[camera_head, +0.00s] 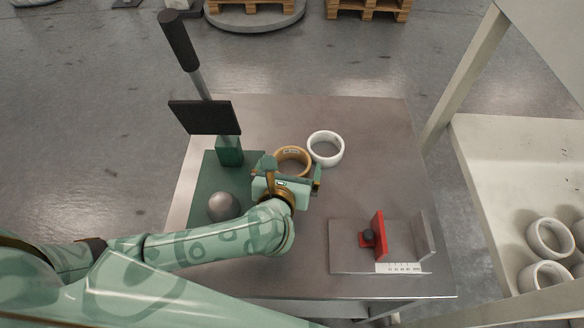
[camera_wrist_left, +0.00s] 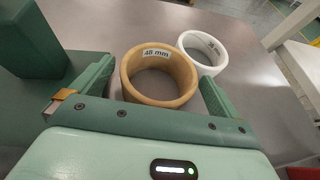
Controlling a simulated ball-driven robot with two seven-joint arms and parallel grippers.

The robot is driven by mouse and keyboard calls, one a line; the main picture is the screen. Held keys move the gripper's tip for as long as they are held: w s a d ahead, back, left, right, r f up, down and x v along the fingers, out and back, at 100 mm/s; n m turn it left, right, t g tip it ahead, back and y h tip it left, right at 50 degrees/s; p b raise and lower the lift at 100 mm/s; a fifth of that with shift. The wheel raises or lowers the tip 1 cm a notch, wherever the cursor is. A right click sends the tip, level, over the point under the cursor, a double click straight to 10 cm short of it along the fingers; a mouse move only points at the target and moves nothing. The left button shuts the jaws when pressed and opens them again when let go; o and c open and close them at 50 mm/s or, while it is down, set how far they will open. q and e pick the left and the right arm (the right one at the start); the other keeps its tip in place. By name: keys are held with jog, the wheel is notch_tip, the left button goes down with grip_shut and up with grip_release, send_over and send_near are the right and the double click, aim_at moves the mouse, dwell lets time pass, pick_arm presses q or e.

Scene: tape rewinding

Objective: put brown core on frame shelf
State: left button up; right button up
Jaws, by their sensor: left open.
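The brown core (camera_head: 291,150) is a short tan ring on the metal table, with its open end up. In the left wrist view the fingers of my left gripper (camera_wrist_left: 155,92) stand either side of the core, apart from the left wall and close to the right. The frame shelf (camera_head: 508,160) is the pale shelf surface at the right. My right gripper is not in view.
A white core (camera_head: 325,149) stands just beyond the brown one. A green machine with a lever (camera_head: 178,40) and round knob (camera_head: 223,206) is at left. A steel gauge with a red slider (camera_head: 379,234) lies front right. White rings (camera_head: 549,238) rest on the shelf's near part.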

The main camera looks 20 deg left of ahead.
pick_arm(q)
jog(key=shift+x, duration=0.85)
jog(key=shift+s, duration=0.15)
jog(key=c, duration=1)
jog(key=shift+c, duration=0.2)
